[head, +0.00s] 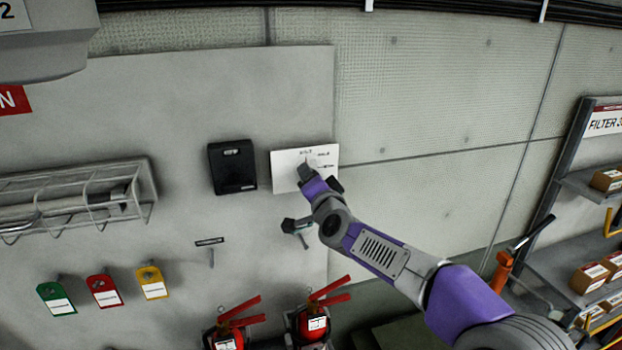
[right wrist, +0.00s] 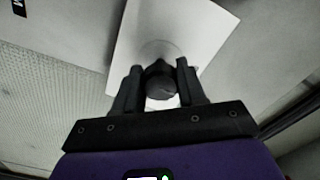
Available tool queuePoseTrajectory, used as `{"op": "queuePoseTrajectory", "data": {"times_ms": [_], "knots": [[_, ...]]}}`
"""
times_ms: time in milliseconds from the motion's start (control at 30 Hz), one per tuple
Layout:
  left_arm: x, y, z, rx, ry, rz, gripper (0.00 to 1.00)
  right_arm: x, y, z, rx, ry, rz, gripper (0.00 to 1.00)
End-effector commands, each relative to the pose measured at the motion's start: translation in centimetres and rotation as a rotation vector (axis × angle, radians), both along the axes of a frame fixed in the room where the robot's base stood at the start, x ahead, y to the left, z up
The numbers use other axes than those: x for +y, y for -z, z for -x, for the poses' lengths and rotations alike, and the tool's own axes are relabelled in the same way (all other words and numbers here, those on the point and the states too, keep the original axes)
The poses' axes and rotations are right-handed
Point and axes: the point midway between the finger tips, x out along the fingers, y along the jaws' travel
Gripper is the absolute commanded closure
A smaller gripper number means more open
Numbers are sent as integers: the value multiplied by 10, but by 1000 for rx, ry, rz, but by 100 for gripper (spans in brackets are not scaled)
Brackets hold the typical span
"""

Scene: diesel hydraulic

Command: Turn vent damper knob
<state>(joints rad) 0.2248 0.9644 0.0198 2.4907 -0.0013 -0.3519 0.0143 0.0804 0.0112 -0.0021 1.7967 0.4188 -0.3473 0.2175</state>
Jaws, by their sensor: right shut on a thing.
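The vent damper knob (right wrist: 161,80) is a dark round knob on a white plate (head: 288,168) on the wall. In the right wrist view the knob sits between the two dark fingers of my right gripper (right wrist: 160,88), which is shut on it. The white plate (right wrist: 200,30) shows behind the fingers. In the head view my right gripper (head: 308,172) reaches the plate's lower middle and hides the knob. The knob's pointing direction cannot be made out. My left gripper is not in view.
A black box (head: 232,167) is on the wall left of the plate. Below hang green, red and yellow tags (head: 104,291) and two red extinguishers (head: 312,322). A wire rack (head: 75,198) is at left. Shelves with boxes (head: 590,278) stand at right.

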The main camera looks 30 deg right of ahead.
Motion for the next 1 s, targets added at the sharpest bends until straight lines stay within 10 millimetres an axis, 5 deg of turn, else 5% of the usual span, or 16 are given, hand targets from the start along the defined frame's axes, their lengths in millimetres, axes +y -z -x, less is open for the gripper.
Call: {"op": "queuePoseTrajectory", "data": {"times_ms": [100,133,300,667,1000], "knots": [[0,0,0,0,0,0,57,1,1,0,1,-2,-1,90],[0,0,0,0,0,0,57,1,1,0,1,-2,-1,57],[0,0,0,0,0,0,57,1,1,0,1,-1,-2,35],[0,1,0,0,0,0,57,2,1,6,0,-1,-2,35],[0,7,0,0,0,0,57,14,0,56,-1,-1,-2,35]]}}
